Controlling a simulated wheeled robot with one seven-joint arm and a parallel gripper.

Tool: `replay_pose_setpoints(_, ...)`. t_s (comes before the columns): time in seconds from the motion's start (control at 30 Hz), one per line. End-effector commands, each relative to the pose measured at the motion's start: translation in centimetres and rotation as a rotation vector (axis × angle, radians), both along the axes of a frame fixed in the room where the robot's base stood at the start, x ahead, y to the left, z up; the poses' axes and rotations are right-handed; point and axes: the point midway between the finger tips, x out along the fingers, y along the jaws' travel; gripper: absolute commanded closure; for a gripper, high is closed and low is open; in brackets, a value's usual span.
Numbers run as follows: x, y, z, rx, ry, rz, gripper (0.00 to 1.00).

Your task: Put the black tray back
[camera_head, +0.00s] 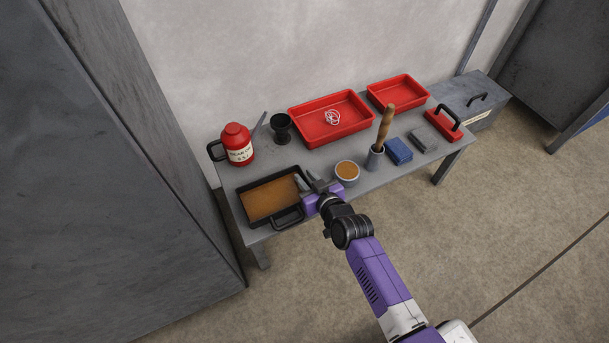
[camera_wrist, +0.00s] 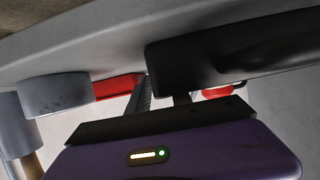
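The black tray (camera_head: 242,207) sits at the left end of the grey table and holds a flat brown layer. A black handle stands at its front right. My gripper (camera_head: 307,182) is at the tray's right end, its two fingers apart. In the wrist view the fingers (camera_wrist: 161,88) show as a ridged one and a darker one, with the tray's dark side (camera_wrist: 235,55) just above them, partly hiding the darker finger. I cannot tell whether either finger touches the tray.
On the grey table (camera_head: 300,160), a cup with brown contents (camera_head: 347,180) stands close right of my gripper. Beyond it stand a holder with a wooden-handled tool (camera_head: 385,130) and a blue block (camera_head: 398,151). Behind are a red canister (camera_head: 236,144), a black cup (camera_head: 281,128) and red trays (camera_head: 340,134).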

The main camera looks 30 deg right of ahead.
Motion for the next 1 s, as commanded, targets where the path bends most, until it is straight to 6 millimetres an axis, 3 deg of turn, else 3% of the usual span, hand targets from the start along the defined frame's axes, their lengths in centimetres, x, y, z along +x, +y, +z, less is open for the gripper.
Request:
replay_pose_setpoints(0.3,-6.2,0.0,2.8,0.0,0.002,0.001,0.75)
replay_pose_setpoints(0.5,-9.0,0.1,3.8,0.0,0.002,0.002,0.75)
replay_pose_setpoints(1.0,-10.7,0.1,4.1,-0.001,0.002,-0.001,0.75)
